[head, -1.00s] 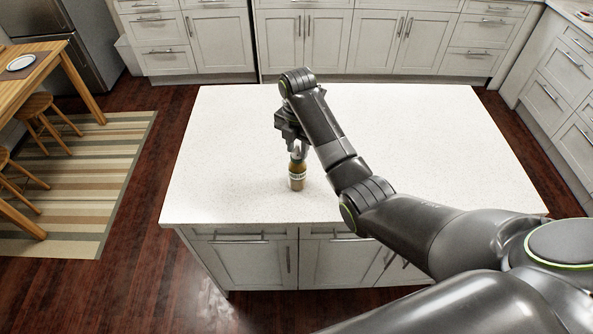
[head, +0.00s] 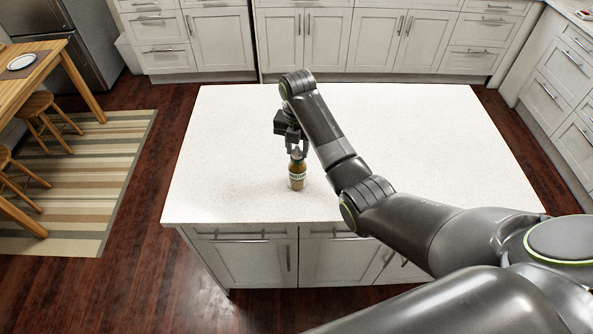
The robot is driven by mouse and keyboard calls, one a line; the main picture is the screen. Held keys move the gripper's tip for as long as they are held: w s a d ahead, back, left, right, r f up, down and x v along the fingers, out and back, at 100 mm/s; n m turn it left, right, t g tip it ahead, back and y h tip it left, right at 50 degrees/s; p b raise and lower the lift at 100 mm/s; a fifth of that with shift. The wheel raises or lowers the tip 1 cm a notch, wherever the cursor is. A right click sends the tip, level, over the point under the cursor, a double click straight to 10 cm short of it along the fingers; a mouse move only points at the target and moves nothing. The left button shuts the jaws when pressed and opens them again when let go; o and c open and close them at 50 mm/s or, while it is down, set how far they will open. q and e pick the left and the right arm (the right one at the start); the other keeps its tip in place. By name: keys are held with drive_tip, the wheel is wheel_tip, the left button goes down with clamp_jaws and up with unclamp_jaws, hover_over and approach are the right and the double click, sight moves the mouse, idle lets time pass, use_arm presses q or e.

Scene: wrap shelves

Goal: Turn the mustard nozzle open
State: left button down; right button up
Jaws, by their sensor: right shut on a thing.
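The mustard bottle (head: 297,177) stands upright on the white island top, left of the island's middle and toward its front edge. It has a yellow-brown body with a pale label. My right gripper (head: 298,152) points down from above and is shut on the mustard nozzle at the bottle's top. The fingers cover most of the nozzle, so whether it is open or closed cannot be told. My left gripper is not in view.
The island top (head: 420,140) is bare around the bottle, with its front edge close by. A wooden table (head: 32,75) with stools and a striped rug are at the left. White cabinets line the back and right.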

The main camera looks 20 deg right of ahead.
drive_tip(key=shift+n, duration=1.1)
drive_tip(key=shift+n, duration=1.9)
drive_tip(key=o, duration=0.6)
drive_tip(key=shift+f, duration=0.1)
